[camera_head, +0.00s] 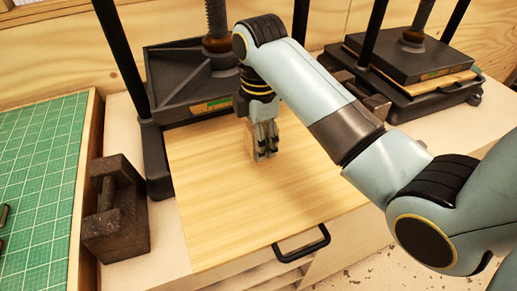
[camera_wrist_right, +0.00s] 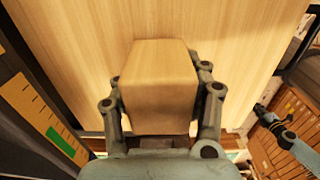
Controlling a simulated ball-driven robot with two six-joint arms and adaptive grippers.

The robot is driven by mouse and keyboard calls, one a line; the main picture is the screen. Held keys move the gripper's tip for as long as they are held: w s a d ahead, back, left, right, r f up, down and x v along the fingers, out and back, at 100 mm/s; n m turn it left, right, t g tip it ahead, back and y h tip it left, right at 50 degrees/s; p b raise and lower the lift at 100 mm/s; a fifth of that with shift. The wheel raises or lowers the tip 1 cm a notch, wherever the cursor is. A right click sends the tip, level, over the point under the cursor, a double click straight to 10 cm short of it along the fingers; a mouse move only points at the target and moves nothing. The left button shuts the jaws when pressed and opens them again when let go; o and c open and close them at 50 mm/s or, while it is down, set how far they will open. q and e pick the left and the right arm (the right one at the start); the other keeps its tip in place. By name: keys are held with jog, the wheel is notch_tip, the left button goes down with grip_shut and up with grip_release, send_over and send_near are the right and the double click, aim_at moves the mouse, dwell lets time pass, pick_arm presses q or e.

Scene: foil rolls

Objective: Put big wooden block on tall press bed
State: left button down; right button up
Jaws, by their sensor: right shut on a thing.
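The tall press at the back left has its wooden bed (camera_head: 215,215) pulled out toward me, with a black handle (camera_head: 301,244) on its front edge. My right gripper (camera_head: 264,152) is over the bed and shut on the big wooden block (camera_head: 249,140). In the right wrist view the block (camera_wrist_right: 160,85) sits between both fingers of the right gripper (camera_wrist_right: 160,105), with bare bed (camera_wrist_right: 235,50) behind it. I cannot tell whether the block touches the bed. What looks like my left gripper (camera_wrist_right: 262,109) shows small at the right edge of the wrist view, its jaws unclear.
A dark iron weight (camera_head: 118,225) stands left of the bed. A green cutting mat (camera_head: 40,150) in a wooden frame lies farther left. A second, lower press (camera_head: 410,65) stands at the back right. The tall press's dark plate (camera_head: 185,75) and posts stand behind the block.

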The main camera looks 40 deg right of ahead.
notch_tip(320, 180, down, 3)
jog(key=shift+f+p, duration=0.2)
jog(key=shift+p, duration=0.2)
jog(key=shift+f, duration=0.35)
jog(key=shift+f, duration=0.15)
jog(key=o, duration=1.2)
